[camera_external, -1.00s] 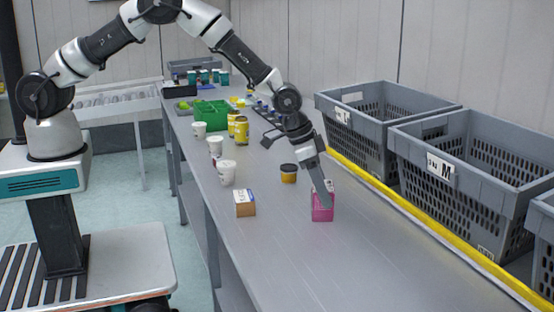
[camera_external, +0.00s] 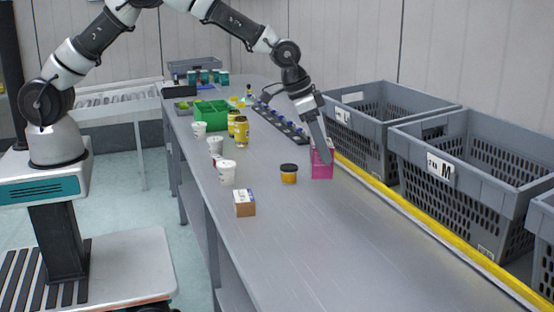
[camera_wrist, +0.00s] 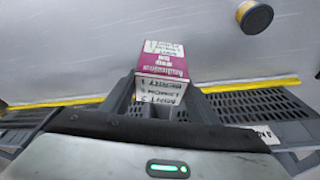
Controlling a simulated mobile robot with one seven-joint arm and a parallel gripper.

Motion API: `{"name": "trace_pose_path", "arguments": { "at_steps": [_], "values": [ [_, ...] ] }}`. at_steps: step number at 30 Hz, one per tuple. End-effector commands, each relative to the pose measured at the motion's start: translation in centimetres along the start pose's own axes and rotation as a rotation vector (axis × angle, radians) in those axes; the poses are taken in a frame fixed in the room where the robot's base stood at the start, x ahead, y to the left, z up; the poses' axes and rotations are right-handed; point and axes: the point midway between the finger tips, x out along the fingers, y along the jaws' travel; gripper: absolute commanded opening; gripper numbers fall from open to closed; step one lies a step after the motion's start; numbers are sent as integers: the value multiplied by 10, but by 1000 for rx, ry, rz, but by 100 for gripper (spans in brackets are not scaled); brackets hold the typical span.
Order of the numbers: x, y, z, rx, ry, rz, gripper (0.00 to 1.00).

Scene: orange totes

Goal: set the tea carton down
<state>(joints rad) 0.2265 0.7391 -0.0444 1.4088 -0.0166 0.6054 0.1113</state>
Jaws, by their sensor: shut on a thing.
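The tea carton (camera_external: 322,170) is a pink and white box near the right side of the grey table in the external view. It also shows in the wrist view (camera_wrist: 163,62), with printed lettering on its pink and white faces. My gripper (camera_external: 323,157) is shut on the carton, with its fingers on either side of it. The carton appears raised off the table, but its exact height is hard to tell. The fingers hide part of its upper end in the external view.
A dark-lidded yellow jar (camera_external: 289,175) stands just left of the carton. Grey crates (camera_external: 470,160) line the right, beyond a yellow edge strip (camera_external: 420,212). The table's front is clear.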

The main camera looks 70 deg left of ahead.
Motion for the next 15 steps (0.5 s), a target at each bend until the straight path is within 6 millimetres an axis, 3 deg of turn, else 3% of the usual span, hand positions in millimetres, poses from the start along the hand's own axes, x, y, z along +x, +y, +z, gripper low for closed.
{"name": "trace_pose_path", "arguments": {
  "at_steps": [1, 8, 15],
  "values": [
    [3, -28, 4, -28, 3, -11, 26],
    [-6, -149, 30, -136, 2, -54, 26],
    [-28, -266, 77, -243, 4, -99, 26]
  ]
}}
